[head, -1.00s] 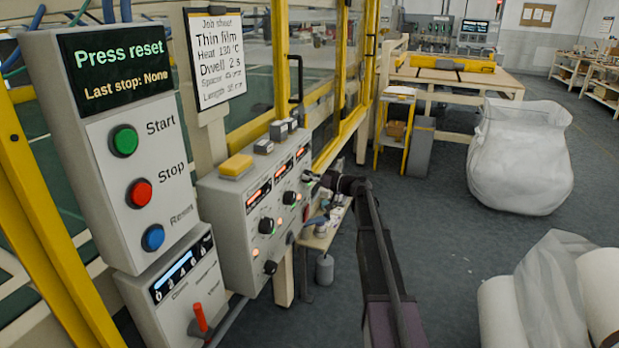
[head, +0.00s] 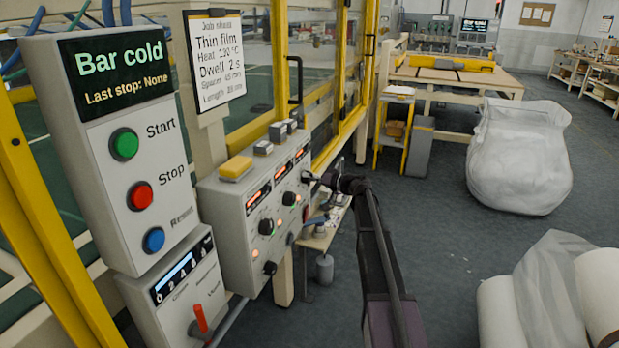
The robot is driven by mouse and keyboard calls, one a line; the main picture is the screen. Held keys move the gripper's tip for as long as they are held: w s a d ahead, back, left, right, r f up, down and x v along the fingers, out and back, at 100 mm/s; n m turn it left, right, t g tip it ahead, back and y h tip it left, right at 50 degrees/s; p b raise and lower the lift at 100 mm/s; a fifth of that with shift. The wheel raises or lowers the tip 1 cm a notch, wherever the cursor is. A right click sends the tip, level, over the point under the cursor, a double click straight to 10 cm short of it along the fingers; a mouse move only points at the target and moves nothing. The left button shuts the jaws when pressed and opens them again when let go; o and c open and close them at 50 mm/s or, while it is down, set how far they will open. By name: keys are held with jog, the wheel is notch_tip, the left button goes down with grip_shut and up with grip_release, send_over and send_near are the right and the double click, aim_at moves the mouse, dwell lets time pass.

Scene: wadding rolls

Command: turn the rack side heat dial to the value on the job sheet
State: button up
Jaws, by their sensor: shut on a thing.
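The job sheet (head: 218,75) hangs on the post above the control box. It reads Thin film, a heat value that looks like 130 °C, and Dwell 2 s; the smaller lines are blurred. The grey control box (head: 230,240) carries several black dials and small lit red displays (head: 259,197), too small to read. My gripper (head: 315,179) comes from the right and is shut on the dial at the far right of the box's upper row. The gripper mostly hides that dial. Its marks and setting cannot be read.
The nearer panel's screen (head: 115,66) reads "Bar cold, Last stop: None", above green, red and blue buttons. A red lever (head: 201,318) sits below. A clear bag (head: 520,155) and white rolls (head: 603,290) stand right; floor between is open.

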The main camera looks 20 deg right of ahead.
jog(key=shift+w+m, duration=0.1)
jog(key=shift+m, duration=0.9)
jog(key=o, duration=1.1)
jog(key=shift+o, duration=0.2)
